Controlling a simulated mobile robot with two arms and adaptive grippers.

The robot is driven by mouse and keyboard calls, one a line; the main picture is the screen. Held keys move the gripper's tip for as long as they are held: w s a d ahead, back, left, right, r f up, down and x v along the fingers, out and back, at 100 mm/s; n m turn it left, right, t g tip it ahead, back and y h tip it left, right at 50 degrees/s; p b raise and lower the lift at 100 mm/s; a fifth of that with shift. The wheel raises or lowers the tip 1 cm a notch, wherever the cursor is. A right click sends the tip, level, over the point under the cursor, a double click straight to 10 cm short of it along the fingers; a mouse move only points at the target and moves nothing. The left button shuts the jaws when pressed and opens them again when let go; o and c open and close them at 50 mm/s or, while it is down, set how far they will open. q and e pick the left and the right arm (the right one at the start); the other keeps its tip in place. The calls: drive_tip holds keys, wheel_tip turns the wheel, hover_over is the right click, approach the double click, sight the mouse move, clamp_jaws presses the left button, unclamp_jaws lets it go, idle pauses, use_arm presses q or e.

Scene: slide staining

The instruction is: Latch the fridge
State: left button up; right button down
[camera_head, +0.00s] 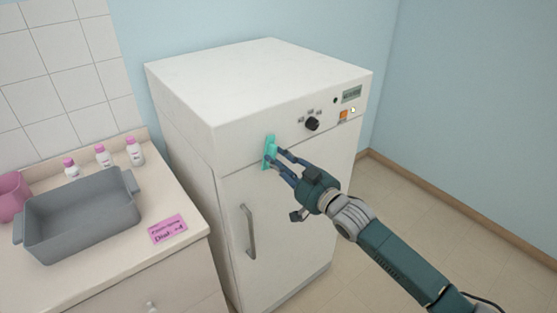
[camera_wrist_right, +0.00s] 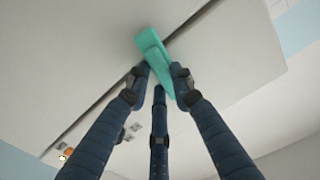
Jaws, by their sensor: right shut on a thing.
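The white fridge (camera_head: 240,115) stands against the blue wall, and its door (camera_head: 285,205) looks closed. A teal latch (camera_head: 269,148) sits at the upper left of the door, across the seam below the control panel. My right gripper (camera_head: 279,161) is at the latch, with its fingers shut on it. In the right wrist view the latch (camera_wrist_right: 152,45) lies between the fingertips of my right gripper (camera_wrist_right: 160,78), and the dark door seam runs behind it. I cannot tell whether the latch is fully fastened. My left gripper is not in view.
A metal door handle (camera_head: 248,231) is below the latch. The panel has a black knob (camera_head: 312,124) and an orange switch (camera_head: 343,115). On the counter at left are a grey basin (camera_head: 80,215), a pink note (camera_head: 168,229) and several small bottles. Floor at right is clear.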

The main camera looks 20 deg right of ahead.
drive_tip(key=shift+n, duration=1.1)
drive_tip(key=c, duration=1.5)
unclamp_jaws()
drive_tip(key=v, duration=1.2)
drive_tip(key=shift+r, duration=0.1)
